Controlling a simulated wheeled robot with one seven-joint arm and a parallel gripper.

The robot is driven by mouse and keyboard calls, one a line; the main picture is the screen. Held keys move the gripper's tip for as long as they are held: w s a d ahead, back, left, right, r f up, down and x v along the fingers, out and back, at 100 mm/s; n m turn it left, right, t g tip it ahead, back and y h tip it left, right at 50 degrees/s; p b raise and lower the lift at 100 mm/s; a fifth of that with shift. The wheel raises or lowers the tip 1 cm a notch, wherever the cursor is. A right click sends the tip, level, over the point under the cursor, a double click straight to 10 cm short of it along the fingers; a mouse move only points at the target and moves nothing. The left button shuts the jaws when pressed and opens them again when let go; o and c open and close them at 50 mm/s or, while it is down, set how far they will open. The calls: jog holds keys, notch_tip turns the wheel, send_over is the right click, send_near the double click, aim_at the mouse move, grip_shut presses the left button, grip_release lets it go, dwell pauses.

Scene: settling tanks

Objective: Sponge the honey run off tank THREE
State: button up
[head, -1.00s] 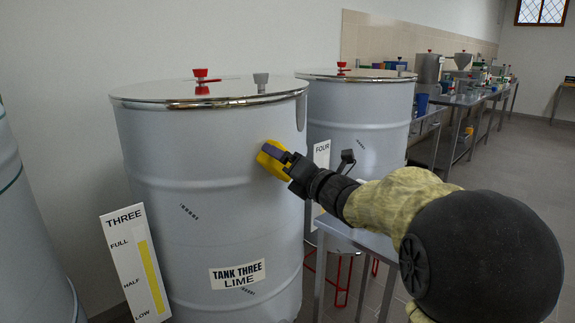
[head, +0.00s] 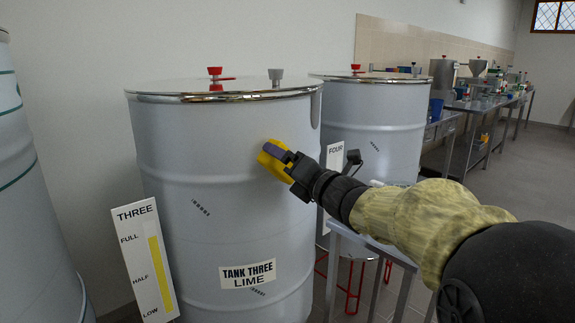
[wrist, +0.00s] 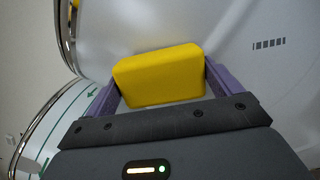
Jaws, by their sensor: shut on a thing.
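Tank THREE (head: 215,235) is a large pale grey drum with a shiny rim and a label reading TANK THREE LIME. A pale vertical streak (head: 315,110) shows high on its right side; I cannot tell if it is honey. My gripper (head: 281,157) is shut on a yellow sponge (head: 271,167), in front of the upper right part of the tank wall. In the wrist view the sponge (wrist: 160,75) sits between the purple fingers, with the tank wall (wrist: 225,35) behind it. I cannot tell whether it touches the wall. No honey shows clearly.
A level gauge board (head: 146,262) marked THREE stands at the tank's lower left. Tank FOUR (head: 370,125) is behind to the right, with a small metal table (head: 375,240) before it. Another tank (head: 30,210) stands at far left. Benches with equipment line the back right.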

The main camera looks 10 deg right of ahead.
jog(key=shift+d+r+b+v, duration=0.15)
jog(key=shift+b+v, duration=0.15)
jog(key=shift+v, duration=1.1)
jog(key=shift+d+r+b+v, duration=0.1)
jog(key=shift+b+v, duration=0.2)
jog(key=shift+v, duration=1.1)
jog(key=shift+w, duration=0.15)
jog(key=shift+b+v, duration=0.45)
jog(key=shift+v, duration=1.05)
jog(key=shift+w+d+r, duration=0.15)
